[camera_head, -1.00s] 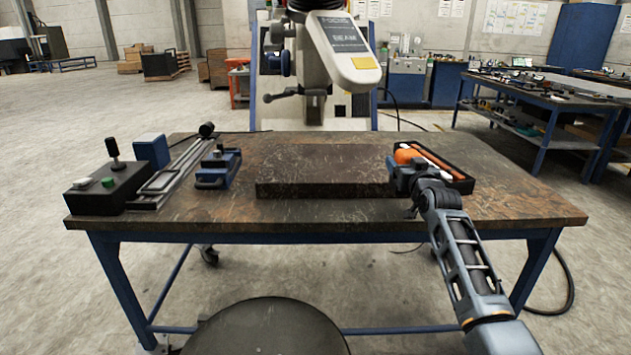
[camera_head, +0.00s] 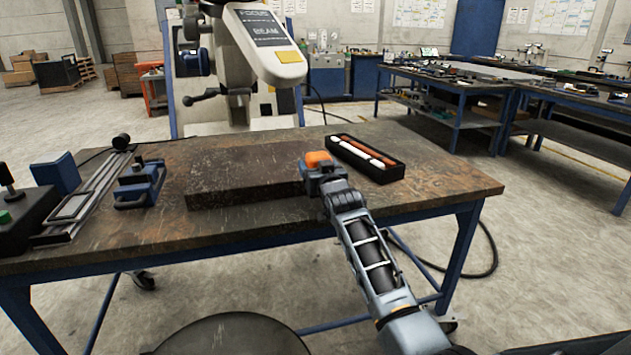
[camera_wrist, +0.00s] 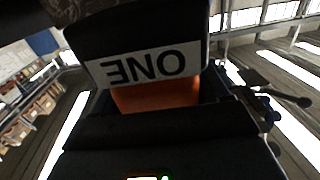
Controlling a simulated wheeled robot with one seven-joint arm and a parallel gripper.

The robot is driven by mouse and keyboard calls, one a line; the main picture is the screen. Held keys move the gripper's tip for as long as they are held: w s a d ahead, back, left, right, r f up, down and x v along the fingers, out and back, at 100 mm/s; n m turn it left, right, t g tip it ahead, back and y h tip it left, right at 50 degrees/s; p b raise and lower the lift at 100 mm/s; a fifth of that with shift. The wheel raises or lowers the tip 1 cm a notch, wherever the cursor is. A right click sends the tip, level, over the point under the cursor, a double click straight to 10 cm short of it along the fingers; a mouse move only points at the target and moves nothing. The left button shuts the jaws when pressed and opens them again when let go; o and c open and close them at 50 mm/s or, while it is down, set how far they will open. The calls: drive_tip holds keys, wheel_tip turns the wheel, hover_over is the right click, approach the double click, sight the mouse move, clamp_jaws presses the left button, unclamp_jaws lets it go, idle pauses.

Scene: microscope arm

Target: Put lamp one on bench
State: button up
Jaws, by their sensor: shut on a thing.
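Lamp one, with an orange part (camera_head: 317,159), is in my gripper (camera_head: 323,175) in the head view. In the wrist view its white label reads ONE (camera_wrist: 150,65), upside down, on a dark body, with the orange part below it. My gripper is shut on the lamp, near the right end of a dark raised slab on the bench (camera_head: 430,185). I cannot tell whether the lamp touches the slab or hangs above it. The fingertips are mostly hidden by the lamp and the wrist.
A black tray (camera_head: 386,172) with white and orange rods lies right of my gripper. The dark slab (camera_head: 245,180) fills the middle. A blue clamp (camera_head: 139,185), a rail and a control box (camera_head: 25,215) stand left. The microscope head (camera_head: 262,45) overhangs the back. The bench's right front is clear.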

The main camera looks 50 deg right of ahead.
drive_tip(key=shift+a+f, duration=0.2)
drive_tip(key=shift+f, duration=1.9)
drive_tip(key=shift+f, duration=0.1)
drive_tip(key=shift+f+b, duration=0.1)
drive_tip(key=shift+b, duration=0.25)
drive_tip(key=o, duration=1.2)
drive_tip(key=shift+r+p, duration=0.25)
drive_tip(key=shift+p, duration=0.05)
drive_tip(key=v, duration=1.2)
